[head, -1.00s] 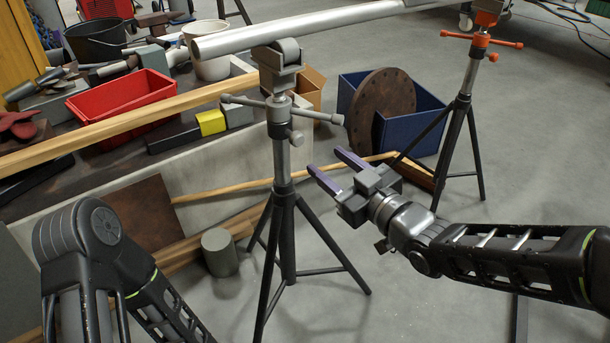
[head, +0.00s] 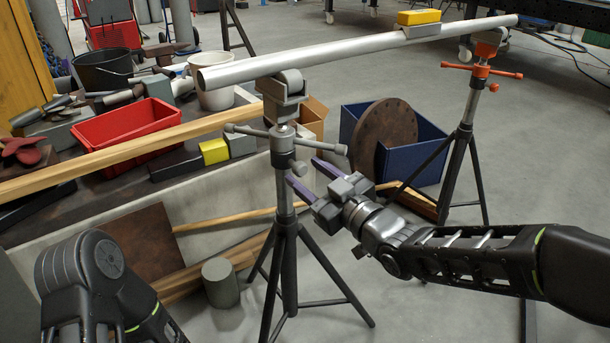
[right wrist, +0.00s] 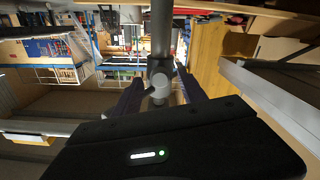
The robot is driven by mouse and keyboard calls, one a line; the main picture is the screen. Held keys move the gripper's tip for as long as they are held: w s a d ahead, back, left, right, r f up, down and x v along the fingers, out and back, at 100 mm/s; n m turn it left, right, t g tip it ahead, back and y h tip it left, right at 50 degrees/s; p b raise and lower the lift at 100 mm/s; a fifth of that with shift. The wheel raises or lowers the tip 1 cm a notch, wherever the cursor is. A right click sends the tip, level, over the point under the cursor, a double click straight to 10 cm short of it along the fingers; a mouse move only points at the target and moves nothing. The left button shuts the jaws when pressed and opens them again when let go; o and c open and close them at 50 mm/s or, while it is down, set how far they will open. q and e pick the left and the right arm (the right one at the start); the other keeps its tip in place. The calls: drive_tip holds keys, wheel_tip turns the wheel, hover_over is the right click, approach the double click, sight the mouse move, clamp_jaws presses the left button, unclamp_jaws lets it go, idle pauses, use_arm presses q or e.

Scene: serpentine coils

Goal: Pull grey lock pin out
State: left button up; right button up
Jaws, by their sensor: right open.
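The grey lock pin (head: 299,168) is a small knob sticking out of the collar on the near tripod stand (head: 283,150). In the right wrist view the lock pin (right wrist: 160,82) shows as a round knob in front of the grey post (right wrist: 161,30). My right gripper (head: 307,175) is open, its purple fingers pointing at the post just below and beside the pin. In the right wrist view the fingers of my right gripper (right wrist: 160,93) lie on either side of the pin, and I cannot tell if they touch it. My left gripper is out of view.
A long silver pipe (head: 370,48) rests on the near stand and the orange-topped stand (head: 480,68), with a yellow-topped block (head: 420,18) on it. A blue bin (head: 430,150) with a rusty disc (head: 388,140) stands behind my right gripper. Grey floor is open to the right.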

drive_tip(key=shift+w+a, duration=0.4)
drive_tip(key=shift+w, duration=0.15)
clamp_jaws()
